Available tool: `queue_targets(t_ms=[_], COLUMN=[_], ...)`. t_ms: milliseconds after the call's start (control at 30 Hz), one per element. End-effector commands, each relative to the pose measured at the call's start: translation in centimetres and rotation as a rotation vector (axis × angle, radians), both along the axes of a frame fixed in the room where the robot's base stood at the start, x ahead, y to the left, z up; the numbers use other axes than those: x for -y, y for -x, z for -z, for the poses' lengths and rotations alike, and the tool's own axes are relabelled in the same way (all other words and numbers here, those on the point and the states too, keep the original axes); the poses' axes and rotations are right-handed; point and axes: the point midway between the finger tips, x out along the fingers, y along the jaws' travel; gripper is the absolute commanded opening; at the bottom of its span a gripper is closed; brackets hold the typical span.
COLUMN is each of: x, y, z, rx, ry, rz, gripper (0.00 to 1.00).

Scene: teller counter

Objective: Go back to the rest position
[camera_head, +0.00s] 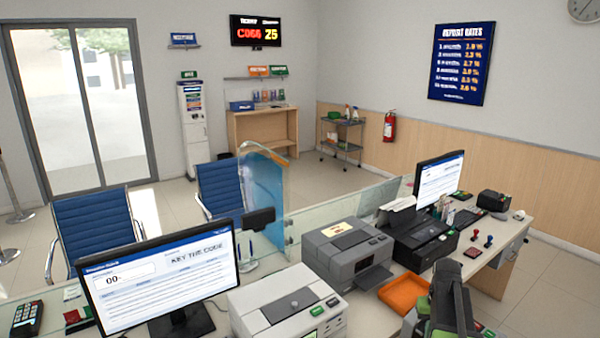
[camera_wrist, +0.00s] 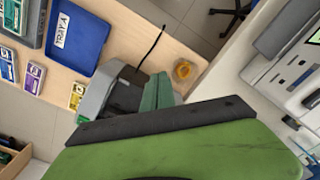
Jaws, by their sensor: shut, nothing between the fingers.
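My gripper (camera_wrist: 157,90) shows in the wrist view as grey-green fingers, shut with nothing between them. It is above a wooden counter top (camera_wrist: 180,62), beside a grey device (camera_wrist: 98,97) that it partly covers. My green wrist housing with a dark bar fills the lower part of that view. In the head view, parts of my arm rise at the bottom right, in front of the counter; I cannot make out the fingertips there.
The head view shows a grey printer (camera_head: 345,252), an orange tray (camera_head: 405,293), a monitor (camera_head: 160,281) and a glass screen (camera_head: 330,222) along the counter. Open floor (camera_head: 330,180) lies beyond the counter.

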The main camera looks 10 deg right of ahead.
Motion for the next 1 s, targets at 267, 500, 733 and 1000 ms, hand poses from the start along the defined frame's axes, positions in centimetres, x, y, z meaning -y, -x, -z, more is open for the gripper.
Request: queue_targets(t_ms=[267,500,733,1000], x=[-18.9,-30.8,-30.5,-30.5], y=[-1.6,3.2,3.9,3.9], z=[2.9,4.1,3.9,3.9], rx=[0.0,0.0,0.0,0.0], ry=[0.0,0.001,0.0,0.0], rz=[-0.274,-0.396,-0.317,-0.317], gripper=[0.0,0.0,0.0,0.0])
